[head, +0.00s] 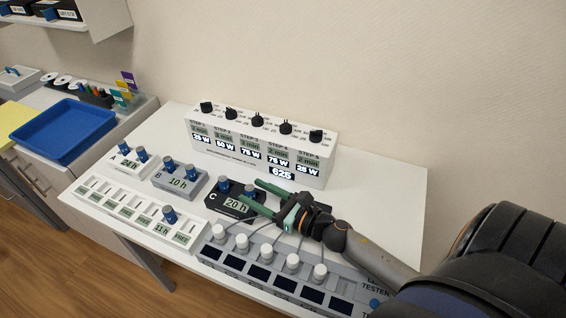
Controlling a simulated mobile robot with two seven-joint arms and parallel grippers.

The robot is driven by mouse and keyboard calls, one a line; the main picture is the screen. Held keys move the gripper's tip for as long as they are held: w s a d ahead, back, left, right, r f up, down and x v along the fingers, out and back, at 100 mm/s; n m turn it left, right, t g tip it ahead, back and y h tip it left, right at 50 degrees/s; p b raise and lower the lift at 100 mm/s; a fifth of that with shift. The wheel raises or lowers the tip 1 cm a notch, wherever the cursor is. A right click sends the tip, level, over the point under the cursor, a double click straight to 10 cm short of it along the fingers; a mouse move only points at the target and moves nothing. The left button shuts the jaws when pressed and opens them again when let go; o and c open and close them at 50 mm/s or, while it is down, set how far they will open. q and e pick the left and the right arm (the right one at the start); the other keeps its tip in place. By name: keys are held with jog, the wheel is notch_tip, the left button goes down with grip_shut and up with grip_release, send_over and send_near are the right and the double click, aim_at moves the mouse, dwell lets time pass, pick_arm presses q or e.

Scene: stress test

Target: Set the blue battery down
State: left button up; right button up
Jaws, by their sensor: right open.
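Several blue batteries with light ends stand on the white table. Two are on the black holder C (213,203), which reads 20 h: a left one (223,186) and a right one (250,190). My right gripper (248,191) is open, its green fingers reaching in from the right on either side of the right battery. I cannot tell whether they touch it. Two more batteries stand on holder A (117,162) and two on grey holder B (172,183). Another battery (169,214) stands in the white slotted rack (115,209). My left gripper is not in view.
A white step panel (262,158) with black knobs stands behind the holders. A grey tester (262,262) with white knobs and dark screens lies in front. A blue tray (63,131) is on the left counter. The table (390,190) is bare at the back right.

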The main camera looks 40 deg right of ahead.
jog(key=b+v, duration=0.1)
jog(key=v, duration=0.8)
jog(key=shift+b, duration=0.3)
jog(key=shift+s+d, duration=0.15)
jog(key=shift+s, duration=0.15)
